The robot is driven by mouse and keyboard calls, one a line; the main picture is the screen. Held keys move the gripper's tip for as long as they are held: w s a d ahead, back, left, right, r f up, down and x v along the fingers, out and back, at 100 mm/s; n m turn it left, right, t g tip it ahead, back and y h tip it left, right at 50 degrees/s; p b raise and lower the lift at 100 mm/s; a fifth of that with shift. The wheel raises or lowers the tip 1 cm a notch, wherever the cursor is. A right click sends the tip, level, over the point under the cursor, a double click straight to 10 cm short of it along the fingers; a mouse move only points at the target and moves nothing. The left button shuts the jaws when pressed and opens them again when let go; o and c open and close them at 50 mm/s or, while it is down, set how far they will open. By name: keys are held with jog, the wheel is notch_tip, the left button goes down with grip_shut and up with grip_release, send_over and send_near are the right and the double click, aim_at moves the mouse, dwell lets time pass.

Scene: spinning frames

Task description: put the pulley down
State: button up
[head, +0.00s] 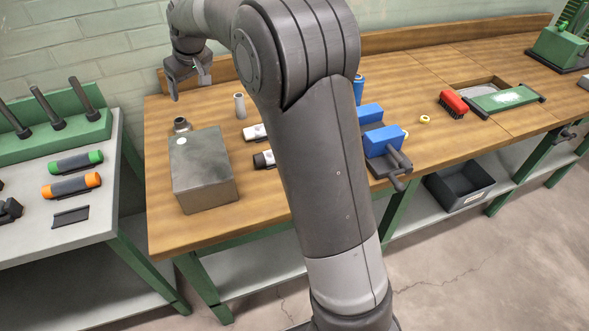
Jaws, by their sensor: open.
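My gripper (190,86) is at the upper left, over the back left part of the wooden workbench (265,205). Its fingers are apart and I see nothing between them. I cannot tell for sure which thing is the pulley. A small white round piece (182,141) is on top of the grey metal block (204,172), below my gripper in the picture. A small yellow ring-shaped piece (425,119) lies on the bench to the right of the blue-jawed vise. My arm hides the middle of the bench.
A dark round fitting (181,125) and a pale bottle-shaped piece (239,105) stand near the block. The blue-jawed vise (383,140) is at the front edge. A red brush (453,104) lies further right. The bench's front left corner is bare.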

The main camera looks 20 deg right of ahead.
jog(key=s+d+r+m+h, duration=0.15)
jog(key=s+d, duration=0.25)
jog(key=s, duration=0.6)
jog(key=s+d+r+m+t, duration=0.1)
jog(key=s+d+r, duration=0.25)
jog(key=s, duration=0.65)
jog(key=s+d+r+m, duration=0.2)
jog(key=s+d, duration=0.2)
jog(key=s, duration=0.5)
jog(key=s+d+f, duration=0.1)
jog(key=s+f, duration=0.1)
jog(key=s, duration=0.4)
jog(key=s+d+f+m, duration=0.1)
jog(key=s+d+f, duration=0.1)
jog(key=s, duration=0.4)
jog(key=shift+f, duration=0.5)
